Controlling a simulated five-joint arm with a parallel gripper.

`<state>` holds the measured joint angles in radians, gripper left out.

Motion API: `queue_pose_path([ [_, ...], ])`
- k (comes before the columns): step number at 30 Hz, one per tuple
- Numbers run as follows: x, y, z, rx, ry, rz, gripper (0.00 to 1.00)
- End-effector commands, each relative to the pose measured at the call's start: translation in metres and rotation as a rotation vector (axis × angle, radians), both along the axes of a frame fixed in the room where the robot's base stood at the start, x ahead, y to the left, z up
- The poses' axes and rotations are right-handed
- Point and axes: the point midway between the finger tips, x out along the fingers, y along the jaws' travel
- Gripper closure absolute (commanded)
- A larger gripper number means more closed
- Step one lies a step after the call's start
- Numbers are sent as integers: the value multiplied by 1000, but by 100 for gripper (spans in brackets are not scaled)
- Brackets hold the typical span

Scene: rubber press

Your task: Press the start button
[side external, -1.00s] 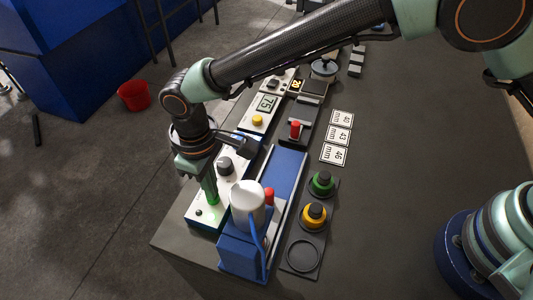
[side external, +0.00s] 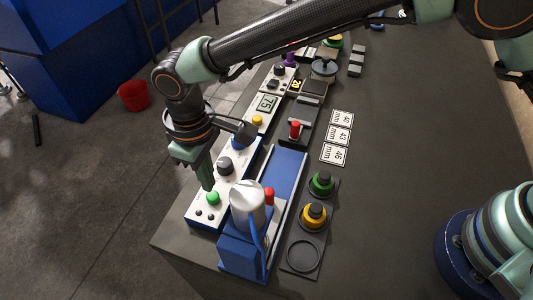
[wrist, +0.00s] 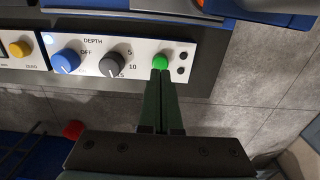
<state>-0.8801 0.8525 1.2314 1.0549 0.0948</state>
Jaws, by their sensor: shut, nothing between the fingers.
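The green button (side external: 213,198) sits at the near end of a white control panel (side external: 196,221), and I take it as the start button. It also shows in the wrist view (wrist: 160,62), right at the fingertips. My gripper (side external: 208,187) is shut and empty, pointing down just above and left of the button in the side view. In the wrist view my gripper (wrist: 161,74) partly overlaps the button's lower edge. A small gap seems to show between tips and button; contact cannot be told for certain.
A grey knob (wrist: 112,64) and a blue knob (wrist: 66,61) sit on the same panel. The blue press with a silver cylinder (side external: 247,205) stands close right of the button. Green (side external: 321,184) and yellow (side external: 314,215) knobbed pieces stand farther right.

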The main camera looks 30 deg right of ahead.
Motion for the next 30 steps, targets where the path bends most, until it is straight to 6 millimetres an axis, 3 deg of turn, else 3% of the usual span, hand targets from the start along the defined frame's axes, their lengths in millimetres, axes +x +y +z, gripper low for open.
queue_pose_path([
  [6, 1, 1, 51, 6, -4, 0, 100],
  [12, 1, 1, 82, 5, -4, 0, 100],
  [18, 1, 1, 95, 3, -3, 0, 100],
  [30, 0, 1, 96, 2, -2, 0, 100],
])
